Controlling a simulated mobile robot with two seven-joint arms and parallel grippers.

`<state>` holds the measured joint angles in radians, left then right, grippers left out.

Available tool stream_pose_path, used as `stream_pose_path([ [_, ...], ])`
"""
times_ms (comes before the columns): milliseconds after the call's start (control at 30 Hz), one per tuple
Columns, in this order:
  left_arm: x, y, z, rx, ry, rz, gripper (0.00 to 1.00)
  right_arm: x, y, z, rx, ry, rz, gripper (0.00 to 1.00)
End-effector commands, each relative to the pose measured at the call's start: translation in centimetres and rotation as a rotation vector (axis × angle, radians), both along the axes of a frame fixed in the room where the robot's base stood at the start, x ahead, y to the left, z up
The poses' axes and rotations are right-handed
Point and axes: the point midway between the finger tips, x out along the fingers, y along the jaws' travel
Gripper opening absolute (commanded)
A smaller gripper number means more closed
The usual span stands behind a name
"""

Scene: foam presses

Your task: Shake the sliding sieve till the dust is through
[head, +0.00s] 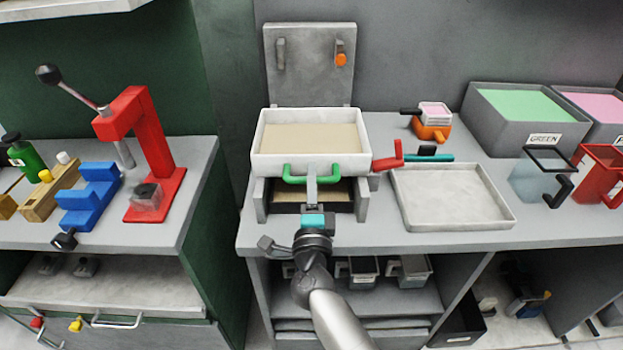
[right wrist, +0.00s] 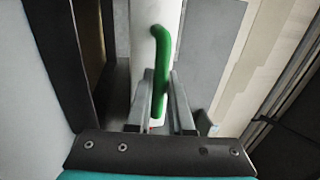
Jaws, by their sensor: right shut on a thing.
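The sieve (head: 262,152) is a white open box with a green front handle (head: 289,179). It sits on a grey frame on the bench. A layer of tan material (head: 312,137) covers its floor. My right gripper (head: 312,190) reaches up from the front and is shut on the green handle, which also shows between the fingers in the right wrist view (right wrist: 160,75). A dark opening with a tan surface (head: 315,196) shows below the sieve. How much dust lies there cannot be told. My left gripper is not in view.
A red lever (head: 390,158) stands close to the sieve's right side. A shallow empty tray (head: 452,220) lies to the right. A grey upright panel (head: 308,95) rises behind. A red press (head: 150,140) and blue block (head: 90,200) stand on the left bench, across a gap.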

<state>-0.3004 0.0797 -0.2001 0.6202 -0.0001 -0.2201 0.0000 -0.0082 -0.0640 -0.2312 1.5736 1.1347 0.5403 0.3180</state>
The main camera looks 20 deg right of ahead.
Motion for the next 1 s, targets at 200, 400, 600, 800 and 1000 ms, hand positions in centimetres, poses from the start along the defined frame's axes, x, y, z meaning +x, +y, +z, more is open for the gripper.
stream_pose_path([
  [200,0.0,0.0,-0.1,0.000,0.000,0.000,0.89,0.4,-0.1,0.0,0.000,-0.001,0.000,0.00],
  [400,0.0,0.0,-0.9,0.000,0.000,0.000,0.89,3.4,-0.9,-0.1,-0.002,-0.003,-0.001,0.00],
  [600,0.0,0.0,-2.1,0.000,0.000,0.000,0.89,6.7,-1.9,-0.2,-0.001,-0.002,0.000,0.00],
  [800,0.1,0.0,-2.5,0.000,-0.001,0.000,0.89,8.2,-2.3,-0.1,0.001,0.001,0.001,0.00],
  [1000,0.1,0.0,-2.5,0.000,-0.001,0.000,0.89,8.3,-2.4,0.1,0.001,0.000,0.001,0.00],
])
